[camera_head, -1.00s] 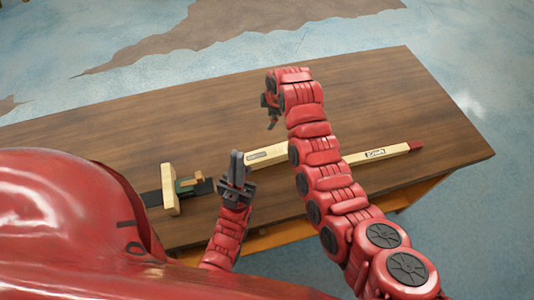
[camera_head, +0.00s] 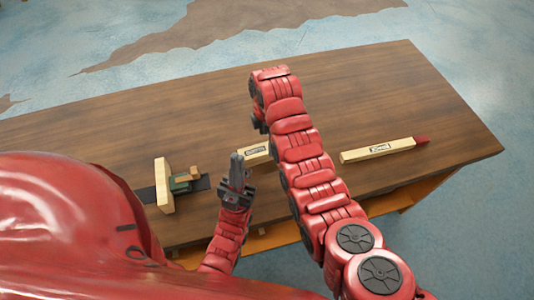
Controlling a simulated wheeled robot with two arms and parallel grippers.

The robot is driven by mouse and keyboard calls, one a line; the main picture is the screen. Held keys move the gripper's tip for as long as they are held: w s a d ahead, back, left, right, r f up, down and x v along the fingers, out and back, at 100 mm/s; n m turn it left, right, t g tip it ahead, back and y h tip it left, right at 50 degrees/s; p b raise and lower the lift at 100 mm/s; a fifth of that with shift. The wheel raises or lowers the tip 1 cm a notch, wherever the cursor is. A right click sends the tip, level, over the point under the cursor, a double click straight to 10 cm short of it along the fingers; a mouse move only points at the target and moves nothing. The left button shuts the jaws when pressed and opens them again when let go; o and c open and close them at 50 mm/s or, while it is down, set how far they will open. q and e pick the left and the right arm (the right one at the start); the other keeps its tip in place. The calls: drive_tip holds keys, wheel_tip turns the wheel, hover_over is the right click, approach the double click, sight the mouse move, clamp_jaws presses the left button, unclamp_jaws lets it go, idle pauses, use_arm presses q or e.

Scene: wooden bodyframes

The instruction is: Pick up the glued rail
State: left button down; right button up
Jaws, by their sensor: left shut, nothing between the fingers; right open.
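A pale wooden rail (camera_head: 375,151) with a label and a red right end lies on the right part of the table. A second pale labelled wooden piece (camera_head: 254,153) shows between my two arms. Its right part is hidden behind my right arm. My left gripper (camera_head: 237,165) is shut and empty, pointing up in front of that second piece's left end. My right gripper (camera_head: 258,124) is open, well left of the red-ended rail and beyond the second piece. It is mostly hidden by its own arm, and I see nothing held in it.
The brown wooden table (camera_head: 400,90) is bare at the back and right. My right arm crosses the middle of the table.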

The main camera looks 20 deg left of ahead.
sight(267, 148)
drive_tip(key=shift+f, duration=0.2)
drive_tip(key=shift+f+p, duration=0.35)
drive_tip(key=shift+p, duration=0.05)
wheel_tip(267, 148, down, 3)
drive_tip(key=shift+w+r+p, duration=0.1)
drive_tip(key=shift+p, duration=0.5)
drive_tip(key=shift+f, duration=1)
clamp_jaws()
